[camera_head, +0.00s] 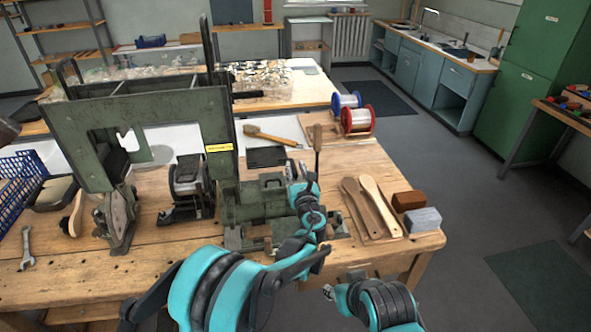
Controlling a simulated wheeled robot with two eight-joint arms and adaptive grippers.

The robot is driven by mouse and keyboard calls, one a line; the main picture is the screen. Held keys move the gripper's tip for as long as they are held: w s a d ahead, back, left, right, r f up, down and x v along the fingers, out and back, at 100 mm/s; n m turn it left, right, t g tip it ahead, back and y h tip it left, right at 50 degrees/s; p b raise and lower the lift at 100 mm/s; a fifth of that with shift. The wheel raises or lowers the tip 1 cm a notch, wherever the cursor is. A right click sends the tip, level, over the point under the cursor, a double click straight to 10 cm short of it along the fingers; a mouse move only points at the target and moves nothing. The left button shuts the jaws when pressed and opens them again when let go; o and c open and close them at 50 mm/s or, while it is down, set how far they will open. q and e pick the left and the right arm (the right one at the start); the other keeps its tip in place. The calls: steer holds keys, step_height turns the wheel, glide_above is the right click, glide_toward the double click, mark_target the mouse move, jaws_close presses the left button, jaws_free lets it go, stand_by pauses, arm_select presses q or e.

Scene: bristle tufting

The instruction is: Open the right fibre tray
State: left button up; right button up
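The green tufting machine (150,125) stands on the wooden bench. A low green box-like part with a small handle (258,203) sits at its right side and may be the right fibre tray; I cannot tell for sure. It looks closed on top. My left arm reaches over the bench from the lower left. My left gripper (301,188) is at the right end of that green part, close beside it; contact and the finger gap cannot be made out.
Wooden brush bodies (373,205), a brown block (408,201) and a grey block (422,220) lie to the right. A wooden-handled tool stands upright behind my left gripper. Wire spools (357,120) stand behind. A blue crate (22,190) and a wrench (27,248) are at left.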

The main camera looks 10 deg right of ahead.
arm_select(q)
steer(key=shift+s, duration=0.1)
steer(key=s, duration=0.7)
steer(key=shift+s, duration=0.15)
steer(key=s+a+r+n+g+y, duration=0.1)
steer(key=s+a+n+g+y, duration=0.3)
steer(key=a+n, duration=0.7)
steer(key=s+a+r+n+g, duration=0.25)
steer(key=s+a+n, duration=0.45)
steer(key=a, duration=0.9)
steer(key=s+a+f+n+g+h, duration=0.2)
steer(key=s+f+n, duration=0.2)
steer(key=s+n, duration=0.5)
steer(key=s+a+f+n+g+h, duration=0.2)
steer(key=s+a+f+n, duration=0.1)
steer(key=s+n, duration=0.6)
steer(key=s+f, duration=0.1)
steer(key=s, duration=0.2)
